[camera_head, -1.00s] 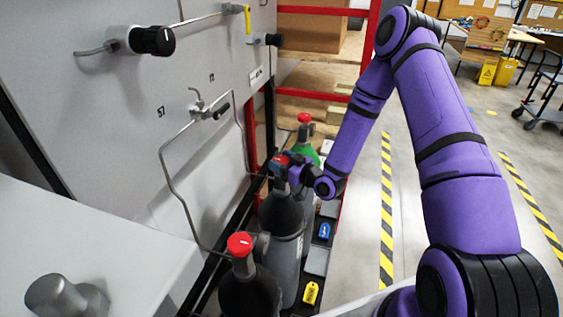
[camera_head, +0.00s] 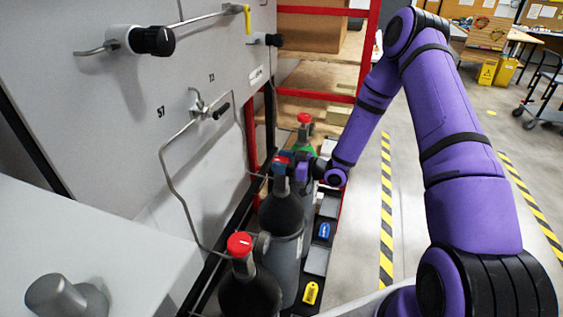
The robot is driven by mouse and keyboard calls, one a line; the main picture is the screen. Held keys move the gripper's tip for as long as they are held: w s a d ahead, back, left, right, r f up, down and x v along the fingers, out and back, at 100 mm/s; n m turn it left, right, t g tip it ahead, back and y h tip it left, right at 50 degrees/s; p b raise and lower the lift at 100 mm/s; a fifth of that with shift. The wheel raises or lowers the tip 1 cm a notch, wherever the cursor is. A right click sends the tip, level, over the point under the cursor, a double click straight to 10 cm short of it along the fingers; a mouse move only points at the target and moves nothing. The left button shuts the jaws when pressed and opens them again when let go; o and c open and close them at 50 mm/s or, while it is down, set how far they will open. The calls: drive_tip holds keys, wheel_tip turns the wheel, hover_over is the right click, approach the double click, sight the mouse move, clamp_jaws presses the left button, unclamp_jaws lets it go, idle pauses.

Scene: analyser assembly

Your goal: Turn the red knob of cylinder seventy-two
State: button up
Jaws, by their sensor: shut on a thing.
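The middle gas cylinder (camera_head: 282,215) stands upright, dark with a grey body, below a small panel number that seems to read seventy-two. Its red knob (camera_head: 281,160) shows only in part at the top of its valve. My gripper (camera_head: 291,162) is at this knob and shut on it, reached from the right side by my purple arm. The fingers are small here and partly hidden, so their exact hold is hard to see.
A nearer cylinder (camera_head: 249,290) has a red knob (camera_head: 239,244). A green-topped cylinder (camera_head: 304,145) with a red knob (camera_head: 304,118) stands behind. The grey panel (camera_head: 100,110) with bent pipes bounds the left. Red shelving (camera_head: 317,93) is behind; floor at right is open.

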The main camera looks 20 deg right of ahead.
drive_tip(key=o, duration=0.9)
drive_tip(key=v, duration=1.1)
drive_tip(key=shift+w, duration=0.1)
